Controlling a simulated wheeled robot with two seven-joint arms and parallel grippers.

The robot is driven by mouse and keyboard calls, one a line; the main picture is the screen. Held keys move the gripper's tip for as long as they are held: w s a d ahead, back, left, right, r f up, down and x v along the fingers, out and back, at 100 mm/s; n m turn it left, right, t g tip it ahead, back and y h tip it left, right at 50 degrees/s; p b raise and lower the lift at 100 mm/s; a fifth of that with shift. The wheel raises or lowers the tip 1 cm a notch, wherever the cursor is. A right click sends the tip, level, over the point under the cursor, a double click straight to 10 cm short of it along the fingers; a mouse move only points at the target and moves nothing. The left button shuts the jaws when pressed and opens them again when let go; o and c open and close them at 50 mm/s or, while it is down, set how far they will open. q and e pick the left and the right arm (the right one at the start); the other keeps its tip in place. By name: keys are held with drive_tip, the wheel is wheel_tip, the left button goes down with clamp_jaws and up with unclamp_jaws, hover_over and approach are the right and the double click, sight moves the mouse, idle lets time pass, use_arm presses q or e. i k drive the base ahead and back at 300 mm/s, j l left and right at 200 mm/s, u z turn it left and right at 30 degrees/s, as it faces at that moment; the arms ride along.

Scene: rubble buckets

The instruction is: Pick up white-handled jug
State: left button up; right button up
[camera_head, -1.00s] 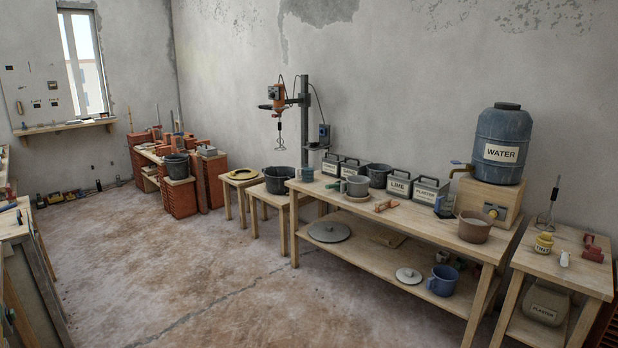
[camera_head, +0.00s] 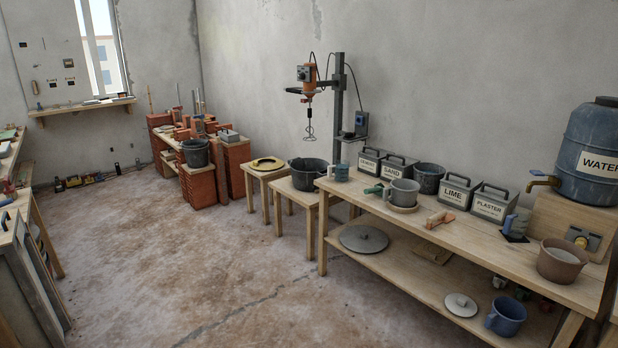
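A small blue-grey jug (camera_head: 342,173) stands at the left end of the long wooden table (camera_head: 466,232), with a pale, whitish handle on its left side. A larger grey jug (camera_head: 404,193) stands right of it on a round tan base, with a grey handle on its left. A blue jug (camera_head: 509,317) stands on the table's lower shelf. Neither of my grippers is in view.
Labelled boxes (camera_head: 456,193), a dark bucket (camera_head: 428,178), a brown pot (camera_head: 561,262) and a water barrel (camera_head: 593,150) crowd the table's back and right. A mixer stand (camera_head: 338,105) rises behind its left end. The floor (camera_head: 180,260) in front is open.

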sight(341, 166)
drive_tip(key=i+j+u, duration=0.15)
drive_tip(key=i, duration=1.55)
drive_tip(key=i+z, duration=0.3)
drive_tip(key=i, duration=0.15)
drive_tip(key=i+j+z, duration=0.15)
drive_tip(key=i+z, duration=0.15)
drive_tip(key=i+j+z, duration=0.35)
drive_tip(key=i, duration=0.2)
drive_tip(key=i+j+z, duration=0.45)
drive_tip(key=i, duration=0.3)
drive_tip(key=i+j+z, duration=0.2)
drive_tip(key=i+j, duration=0.2)
